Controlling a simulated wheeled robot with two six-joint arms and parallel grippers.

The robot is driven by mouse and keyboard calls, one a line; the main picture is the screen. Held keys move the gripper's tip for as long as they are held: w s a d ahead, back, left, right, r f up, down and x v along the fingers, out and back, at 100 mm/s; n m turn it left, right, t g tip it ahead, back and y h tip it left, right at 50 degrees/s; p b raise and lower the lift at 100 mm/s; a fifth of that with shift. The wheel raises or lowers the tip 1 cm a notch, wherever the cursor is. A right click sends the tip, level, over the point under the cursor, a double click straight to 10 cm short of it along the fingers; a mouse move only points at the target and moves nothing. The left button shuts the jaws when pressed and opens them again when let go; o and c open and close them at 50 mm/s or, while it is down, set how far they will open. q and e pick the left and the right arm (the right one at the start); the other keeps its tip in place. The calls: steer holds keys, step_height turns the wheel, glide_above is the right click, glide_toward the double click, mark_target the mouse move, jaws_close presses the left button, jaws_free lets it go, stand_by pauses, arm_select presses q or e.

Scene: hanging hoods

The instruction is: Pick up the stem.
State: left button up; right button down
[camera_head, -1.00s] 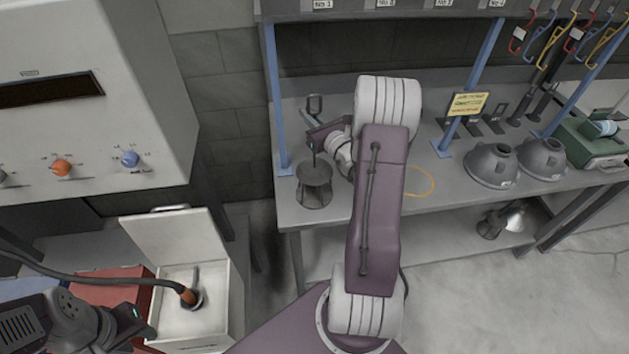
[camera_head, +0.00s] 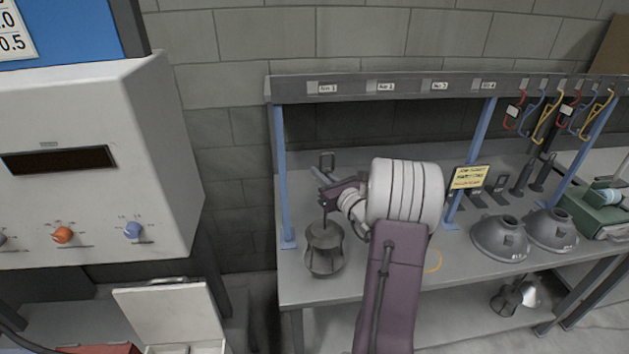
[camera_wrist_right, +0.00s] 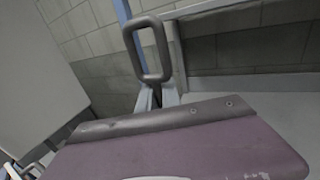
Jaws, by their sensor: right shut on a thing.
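My right gripper (camera_head: 328,194) is over the left end of the bench, shut on the stem. The stem's dark rectangular loop (camera_head: 327,161) stands up just above the fingers. The loop also shows large in the right wrist view (camera_wrist_right: 150,49), where my wrist part hides the lower stem. A thin rod runs down from the fingers toward a dark cage-like guard (camera_head: 325,249) below. I cannot tell whether the rod is joined to the guard, or whether the guard rests on the bench. My left gripper is out of view.
The grey bench (camera_head: 300,289) has blue posts (camera_head: 285,180) and an overhead rail (camera_head: 410,89). Two grey hoods (camera_head: 500,238), a yellow sign (camera_head: 469,178) and a green box (camera_head: 597,208) stand to the right. A white cabinet (camera_head: 95,165) is at the left.

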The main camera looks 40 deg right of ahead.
steer(key=s+d+r+b, duration=0.1)
steer(key=s+d+r, duration=0.3)
steer(key=d+r, duration=0.2)
steer(key=d, duration=0.2)
steer(key=shift+s+d, duration=0.3)
